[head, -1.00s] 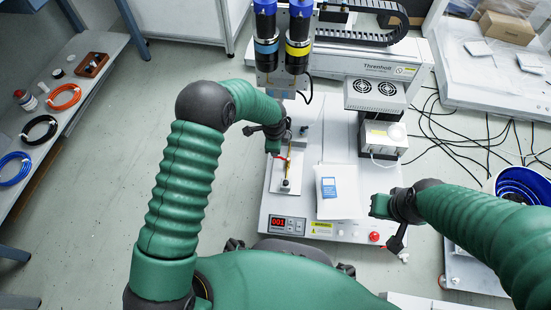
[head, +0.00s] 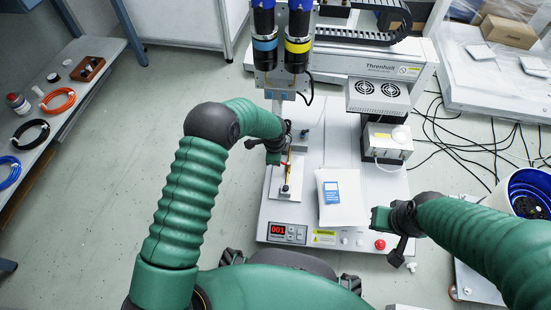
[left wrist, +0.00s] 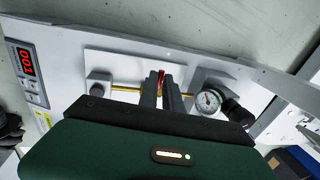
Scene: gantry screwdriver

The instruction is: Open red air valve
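The red air valve handle (left wrist: 161,77) shows between the two dark fingertips of my left gripper (left wrist: 161,92) in the left wrist view. It sits on a thin brass line on a white plate (left wrist: 113,65). A round pressure gauge (left wrist: 209,100) is right of the fingers. I cannot tell whether the fingers touch the handle. In the head view my left gripper (head: 275,156) is at the red and brass valve parts (head: 286,170), and partly hides them. My right gripper (head: 380,218) is over the machine's front right, away from the valve; its fingers are unclear.
The machine's base plate (head: 262,222) carries a red 001 display (head: 285,230), a white pad with a blue label (head: 341,197) and a red button (head: 380,245). Blue-banded and yellow-banded cylinders (head: 264,45) stand above. Coiled hoses lie on the left shelf (head: 70,99).

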